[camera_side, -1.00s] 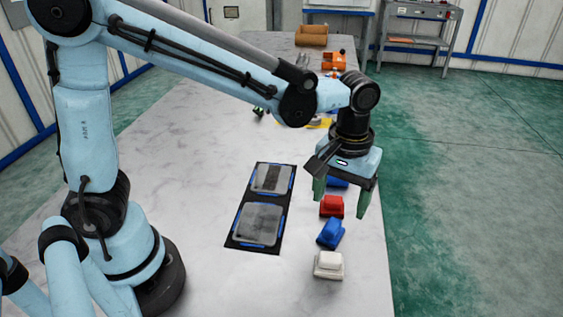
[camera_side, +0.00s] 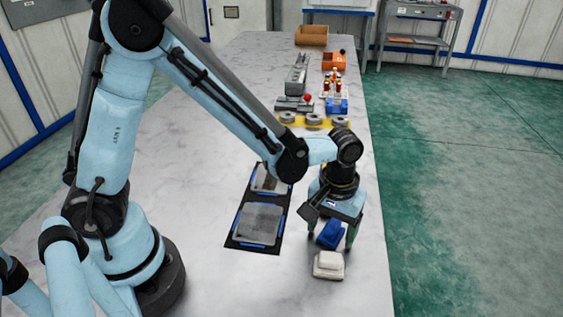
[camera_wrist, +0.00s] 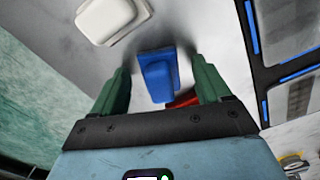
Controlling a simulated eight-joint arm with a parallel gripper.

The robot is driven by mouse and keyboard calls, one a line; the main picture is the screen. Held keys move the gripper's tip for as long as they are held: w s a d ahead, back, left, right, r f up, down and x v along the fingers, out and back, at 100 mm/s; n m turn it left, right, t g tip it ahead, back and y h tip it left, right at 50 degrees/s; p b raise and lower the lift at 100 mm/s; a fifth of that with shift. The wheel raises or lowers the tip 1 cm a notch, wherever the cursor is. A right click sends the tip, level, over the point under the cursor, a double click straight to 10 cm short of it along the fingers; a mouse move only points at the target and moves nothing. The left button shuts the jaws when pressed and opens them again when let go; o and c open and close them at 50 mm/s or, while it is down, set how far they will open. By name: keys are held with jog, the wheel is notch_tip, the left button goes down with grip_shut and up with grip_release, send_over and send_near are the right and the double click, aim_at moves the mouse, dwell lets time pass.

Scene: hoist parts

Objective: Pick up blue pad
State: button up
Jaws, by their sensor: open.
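The blue pad (camera_side: 330,234) lies on the white marbled table in the side view, just behind the white pad (camera_side: 328,265). It also shows in the wrist view (camera_wrist: 157,72), between the two green fingers. My gripper (camera_side: 332,240) is low over it, with one finger on each side. In the wrist view my gripper (camera_wrist: 160,85) is open, and a gap shows between each finger and the blue pad. A red pad (camera_wrist: 182,100) shows in part behind the blue pad; in the side view my gripper hides it.
A black tray with blue edges (camera_side: 233,243) and grey plates lies left of the pads. The white pad also shows in the wrist view (camera_wrist: 110,18). A yellow strip (camera_side: 290,121), an orange part (camera_side: 335,60) and a brown box (camera_side: 311,36) stand farther back. The table's right edge is near.

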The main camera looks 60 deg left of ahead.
aim_at(331, 231)
jog(key=c, duration=1.2)
jog(key=shift+c, duration=0.2)
jog(key=shift+r, duration=0.1)
jog(key=shift+r, duration=0.5)
jog(key=r, duration=0.2)
jog(key=s+d+r, duration=0.1)
jog(key=shift+r, duration=0.3)
jog(key=s+d+r, duration=0.6)
jog(key=s, duration=0.2)
jog(key=shift+d, duration=0.3)
jog(key=shift+r, duration=0.1)
